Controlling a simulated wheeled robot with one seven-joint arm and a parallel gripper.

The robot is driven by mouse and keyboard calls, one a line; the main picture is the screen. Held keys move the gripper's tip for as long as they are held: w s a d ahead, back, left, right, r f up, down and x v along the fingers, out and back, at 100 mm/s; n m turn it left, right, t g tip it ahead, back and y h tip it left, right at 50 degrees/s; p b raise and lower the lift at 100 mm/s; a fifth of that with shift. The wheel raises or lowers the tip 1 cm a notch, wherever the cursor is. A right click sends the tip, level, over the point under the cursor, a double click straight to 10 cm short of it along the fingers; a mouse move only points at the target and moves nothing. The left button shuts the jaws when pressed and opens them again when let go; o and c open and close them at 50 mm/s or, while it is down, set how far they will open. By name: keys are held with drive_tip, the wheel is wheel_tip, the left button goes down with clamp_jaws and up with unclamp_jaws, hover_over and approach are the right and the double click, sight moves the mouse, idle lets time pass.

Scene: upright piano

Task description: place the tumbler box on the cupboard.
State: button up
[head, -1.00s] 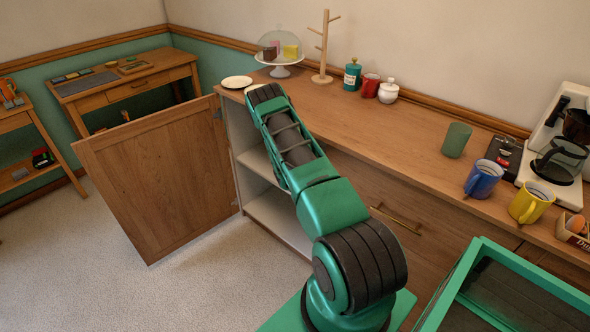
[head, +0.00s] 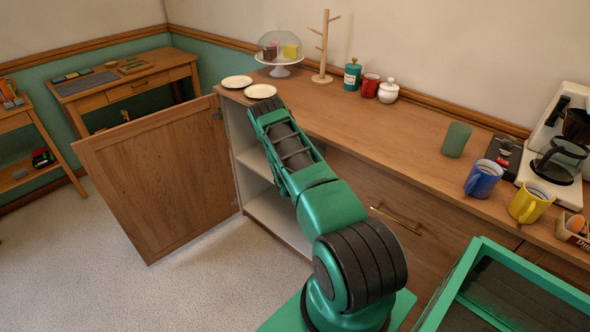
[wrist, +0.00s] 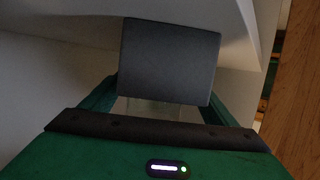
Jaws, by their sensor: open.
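A dark grey box (wrist: 170,62), which looks like the tumbler box, stands inside the cupboard in the wrist view. My gripper (wrist: 166,100) is open, with one green finger at each side of the box's lower part. I cannot tell whether the fingers touch it. The cupboard (head: 370,128) has a long wooden top and an open compartment at its left end. My arm reaches into that compartment in the head view, where my gripper and the box are hidden.
The open wooden door (head: 155,180) stands out to the left of my arm. Pale shelves (head: 257,163) and walls surround my gripper closely. Two plates (head: 238,82), a cake dome (head: 281,50) and a mug tree (head: 323,50) stand on the top's left end. The top's middle is clear.

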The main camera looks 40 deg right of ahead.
drive_tip(key=shift+s, duration=0.1)
drive_tip(key=v, duration=0.9)
drive_tip(key=shift+s+r, duration=0.1)
drive_tip(key=shift+s+a, duration=0.4)
drive_tip(key=shift+s, duration=0.05)
drive_tip(key=shift+s+a+r, duration=0.4)
drive_tip(key=shift+a, duration=0.1)
